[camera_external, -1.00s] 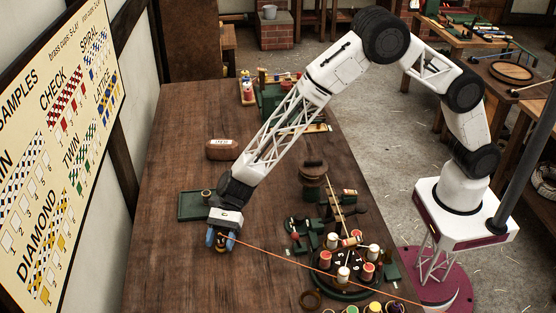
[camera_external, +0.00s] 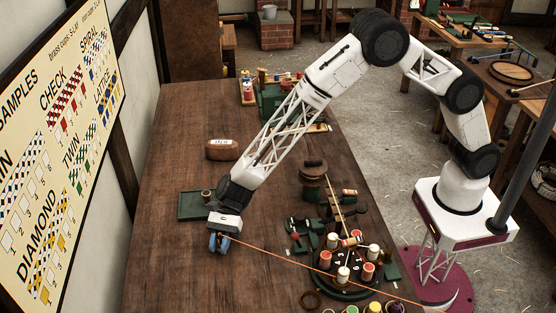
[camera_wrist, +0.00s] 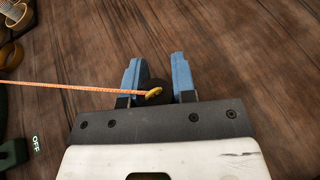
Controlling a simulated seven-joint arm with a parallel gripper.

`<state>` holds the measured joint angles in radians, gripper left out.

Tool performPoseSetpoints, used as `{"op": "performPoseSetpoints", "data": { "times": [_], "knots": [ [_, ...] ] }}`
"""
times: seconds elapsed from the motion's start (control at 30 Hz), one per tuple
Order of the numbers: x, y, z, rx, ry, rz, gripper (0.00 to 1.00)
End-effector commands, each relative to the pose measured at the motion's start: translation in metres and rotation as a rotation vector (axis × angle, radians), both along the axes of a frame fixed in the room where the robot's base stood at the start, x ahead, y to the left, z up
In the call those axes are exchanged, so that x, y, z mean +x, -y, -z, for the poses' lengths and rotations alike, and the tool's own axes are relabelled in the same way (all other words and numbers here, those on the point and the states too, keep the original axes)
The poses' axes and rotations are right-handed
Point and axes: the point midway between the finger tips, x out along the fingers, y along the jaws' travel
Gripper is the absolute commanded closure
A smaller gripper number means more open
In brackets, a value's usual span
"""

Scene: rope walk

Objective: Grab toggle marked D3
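My gripper (camera_external: 219,246) is low over the dark wooden table, left of the middle in the external view. In the wrist view its two blue fingers (camera_wrist: 156,62) stand either side of a dark round toggle (camera_wrist: 151,84) and seem to close on it. A brass eye (camera_wrist: 154,93) on the toggle holds the end of an orange cord (camera_wrist: 75,87). In the external view the cord (camera_external: 320,270) runs taut from my gripper to the lower right. The toggle's mark is not readable, and the fingers hide most of it in the external view.
A green tray (camera_external: 188,212) lies just behind my gripper. A brown labelled block (camera_external: 222,150) stands farther back. A round dark stand with several bobbins (camera_external: 343,274) is to the right. The table left of and in front of my gripper is clear.

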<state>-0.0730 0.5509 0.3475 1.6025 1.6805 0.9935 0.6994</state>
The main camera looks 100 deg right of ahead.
Motion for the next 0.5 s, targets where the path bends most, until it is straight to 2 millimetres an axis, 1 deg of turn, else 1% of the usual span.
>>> {"op": "performPoseSetpoints", "data": {
  "times": [0.03, 0.1, 0.37, 0.5],
  "knots": [
    [0.0, 0.0, 0.0, 0.0, 0.0, 0.0, 0.91],
    [0.0001, 0.0001, -0.0001, 0.0, 0.0, 0.0, 0.99],
    [0.0001, 0.0, -0.0008, 0.0, 0.0, 0.0, 0.99],
    [0.0001, -0.0001, -0.0042, 0.0, 0.001, 0.0, 0.99]
  ]
}}
